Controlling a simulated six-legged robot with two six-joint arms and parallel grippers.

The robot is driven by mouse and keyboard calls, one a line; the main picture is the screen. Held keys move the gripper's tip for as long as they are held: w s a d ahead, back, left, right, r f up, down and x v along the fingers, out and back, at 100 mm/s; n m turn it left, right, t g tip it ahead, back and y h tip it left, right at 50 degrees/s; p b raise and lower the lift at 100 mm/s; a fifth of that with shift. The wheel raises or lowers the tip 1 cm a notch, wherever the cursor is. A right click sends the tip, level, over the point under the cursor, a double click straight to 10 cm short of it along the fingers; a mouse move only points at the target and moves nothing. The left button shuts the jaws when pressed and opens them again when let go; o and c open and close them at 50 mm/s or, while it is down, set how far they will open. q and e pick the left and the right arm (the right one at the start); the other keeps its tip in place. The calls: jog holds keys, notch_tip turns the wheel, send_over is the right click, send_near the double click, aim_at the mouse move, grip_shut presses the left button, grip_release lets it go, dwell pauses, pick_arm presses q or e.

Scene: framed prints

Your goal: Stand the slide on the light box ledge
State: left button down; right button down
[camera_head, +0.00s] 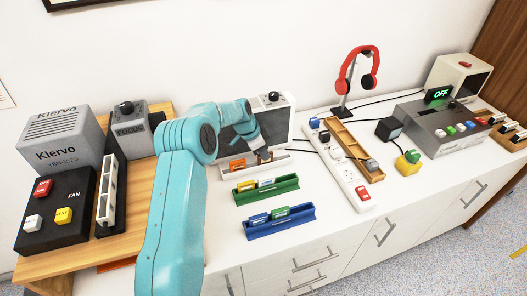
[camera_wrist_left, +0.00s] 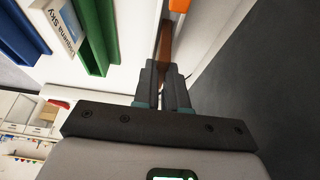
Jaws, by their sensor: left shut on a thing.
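The light box (camera_head: 280,117) stands at the back, with a grey screen and a knob on top. Its white ledge (camera_head: 226,173) runs along the front and carries an orange slide (camera_head: 238,165) at its left part. My right gripper is not in view.
A green rack (camera_head: 284,186) and a blue rack (camera_head: 270,230) with slides lie in front of the ledge. A power strip (camera_head: 349,182) and wooden tray (camera_head: 350,141) are to the right. A fan box (camera_head: 58,208) stands left. White counter is free around the racks.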

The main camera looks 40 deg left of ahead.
pick_arm(q)
jog(key=c, duration=1.2)
grip_release()
jog(key=shift+f, duration=0.1)
jog(key=shift+r, duration=0.35)
jog(key=b+v, duration=0.1)
jog(key=v, duration=1)
jog(key=shift+s+r, duration=0.3)
